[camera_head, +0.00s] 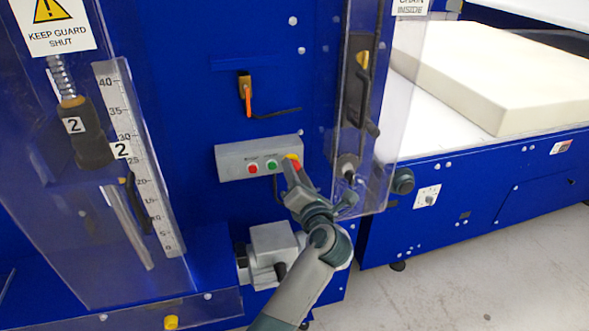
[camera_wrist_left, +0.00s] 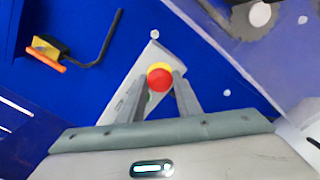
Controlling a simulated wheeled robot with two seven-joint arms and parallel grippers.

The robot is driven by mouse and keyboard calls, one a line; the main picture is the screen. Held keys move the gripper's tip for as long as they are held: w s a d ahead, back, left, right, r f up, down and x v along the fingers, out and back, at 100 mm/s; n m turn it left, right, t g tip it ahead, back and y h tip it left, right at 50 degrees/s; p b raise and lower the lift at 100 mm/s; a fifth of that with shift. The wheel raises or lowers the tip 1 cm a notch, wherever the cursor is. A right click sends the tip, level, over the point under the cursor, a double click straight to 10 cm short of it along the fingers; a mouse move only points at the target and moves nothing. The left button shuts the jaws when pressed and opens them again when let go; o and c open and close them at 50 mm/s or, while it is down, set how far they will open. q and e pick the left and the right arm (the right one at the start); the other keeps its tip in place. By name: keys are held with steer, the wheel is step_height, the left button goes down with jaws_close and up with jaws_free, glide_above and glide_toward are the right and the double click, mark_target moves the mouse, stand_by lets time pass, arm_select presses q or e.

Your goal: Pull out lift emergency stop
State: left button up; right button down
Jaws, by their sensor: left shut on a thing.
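The emergency stop is a red button on a yellow base, at the right end of a grey control box (camera_head: 232,165) on the blue machine front. In the left wrist view the red emergency stop (camera_wrist_left: 159,80) sits between the two fingertips. My left gripper (camera_head: 291,166) reaches it from below and is shut on it; the gripper covers part of the button in the head view. A small red button (camera_head: 253,169) and a green button (camera_head: 271,165) are on the same box. My right gripper is not in view.
A clear guard panel (camera_head: 352,120) stands close right of the gripper. An orange-handled switch (camera_head: 247,92) with a black cable is above the box. A grey block (camera_head: 272,243) juts out below. A foam slab (camera_head: 490,75) lies on the bed at right.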

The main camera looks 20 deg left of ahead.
arm_select(q)
steer(key=shift+c, duration=1.2)
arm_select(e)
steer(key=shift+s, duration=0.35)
arm_select(q)
steer(key=shift+s+d, duration=0.2)
steer(key=shift+s, duration=0.05)
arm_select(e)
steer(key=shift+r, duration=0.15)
arm_select(q)
steer(key=o, duration=1.7)
steer(key=shift+c, duration=0.2)
steer(key=o, duration=0.7)
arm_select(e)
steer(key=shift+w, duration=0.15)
